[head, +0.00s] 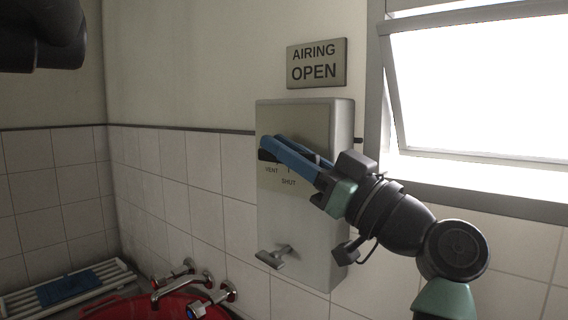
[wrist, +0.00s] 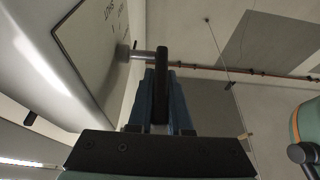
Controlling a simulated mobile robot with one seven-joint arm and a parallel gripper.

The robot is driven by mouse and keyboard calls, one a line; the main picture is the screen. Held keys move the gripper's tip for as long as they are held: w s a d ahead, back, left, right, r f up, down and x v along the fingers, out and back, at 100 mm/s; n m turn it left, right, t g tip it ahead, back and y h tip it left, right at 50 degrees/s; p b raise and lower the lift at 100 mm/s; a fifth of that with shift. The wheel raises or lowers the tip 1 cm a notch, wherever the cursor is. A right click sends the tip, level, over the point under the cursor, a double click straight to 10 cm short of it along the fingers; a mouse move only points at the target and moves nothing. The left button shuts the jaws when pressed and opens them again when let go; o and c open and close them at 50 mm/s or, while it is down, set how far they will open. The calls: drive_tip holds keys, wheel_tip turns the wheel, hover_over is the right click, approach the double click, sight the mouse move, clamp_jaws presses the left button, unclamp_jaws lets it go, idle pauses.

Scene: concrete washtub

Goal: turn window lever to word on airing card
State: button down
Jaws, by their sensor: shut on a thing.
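The airing card (head: 316,62) on the wall reads AIRING OPEN. Below it is a grey lever box (head: 338,200) whose plate shows the words VENT and SHUT; any other word is hidden behind my gripper. My gripper (head: 270,145), with blue fingers, is shut on the window lever. A black end of the lever (head: 265,155) shows at the left, just above VENT. In the wrist view the black lever (wrist: 162,75) lies between the blue fingers (wrist: 160,85), on a metal shaft from the plate. Its exact pointing is partly hidden by the fingers.
The window (head: 480,90) at the right has a tilted pane. A metal T-handle (head: 278,256) sticks out low on the box. Below left are a red basin (head: 120,308) with a tap (head: 180,284), and a white slatted rack (head: 25,300) with a blue cloth (head: 80,286).

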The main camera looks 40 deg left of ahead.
idle(0.4)
drive_tip(key=c, duration=0.8)
unclamp_jaws()
drive_tip(key=shift+c, duration=0.2)
drive_tip(key=b+v, duration=0.3)
drive_tip(key=v, duration=1)
drive_tip(key=shift+w+a, duration=0.1)
